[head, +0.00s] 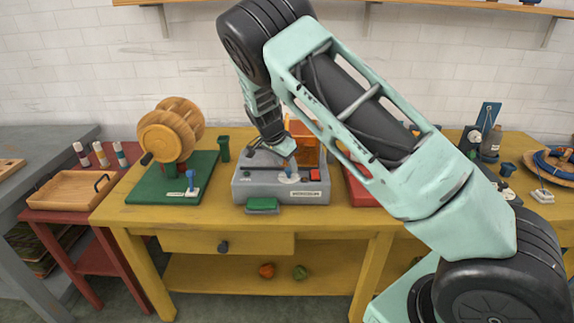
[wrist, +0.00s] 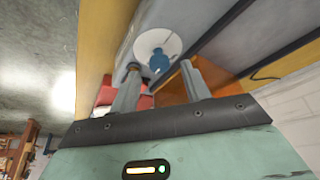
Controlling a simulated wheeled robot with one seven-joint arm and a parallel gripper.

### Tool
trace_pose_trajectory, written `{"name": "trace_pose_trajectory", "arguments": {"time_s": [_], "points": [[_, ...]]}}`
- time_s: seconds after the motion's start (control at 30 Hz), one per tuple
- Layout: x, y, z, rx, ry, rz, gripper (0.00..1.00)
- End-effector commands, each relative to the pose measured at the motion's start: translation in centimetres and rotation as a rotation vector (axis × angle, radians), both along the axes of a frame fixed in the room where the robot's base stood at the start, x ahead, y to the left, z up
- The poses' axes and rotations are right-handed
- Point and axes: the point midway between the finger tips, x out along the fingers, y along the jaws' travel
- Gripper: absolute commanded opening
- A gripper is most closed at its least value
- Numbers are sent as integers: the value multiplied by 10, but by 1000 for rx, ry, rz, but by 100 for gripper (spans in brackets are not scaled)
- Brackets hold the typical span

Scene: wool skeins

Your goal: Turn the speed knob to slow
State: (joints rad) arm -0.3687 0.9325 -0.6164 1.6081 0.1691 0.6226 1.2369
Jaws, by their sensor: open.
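A grey machine (head: 262,184) stands on the yellow table, with a blue knob (head: 290,170) on a white round dial on its top. In the wrist view the blue knob (wrist: 158,61) sits in front of the white dial (wrist: 146,43), between my two fingers. My gripper (wrist: 159,68) is open, one finger on each side of the knob; I cannot tell whether either touches it. In the head view my gripper (head: 284,152) comes down over the machine and partly hides its top. The dial's markings are too small to read.
The machine also carries a red button (head: 315,174), an orange clear box (head: 305,140) and a green pad (head: 262,205) at its front. A wooden winder on a green base (head: 150,190) stands to the left. A red object (head: 358,190) is close on the right, partly behind my arm.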

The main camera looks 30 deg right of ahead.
Motion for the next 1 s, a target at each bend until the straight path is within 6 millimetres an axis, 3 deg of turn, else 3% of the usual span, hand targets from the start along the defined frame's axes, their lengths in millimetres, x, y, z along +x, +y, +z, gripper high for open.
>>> {"name": "trace_pose_trajectory", "arguments": {"time_s": [0.2,0.5,0.53,0.67,0.7,1.0], "points": [[1,-7,-17,0,0,0,47],[1,-7,-19,0,0,1,47],[2,-7,-19,0,0,1,44],[2,-7,-19,0,0,1,8],[2,-7,-19,0,0,1,3],[1,-7,-19,1,1,25,3]]}}
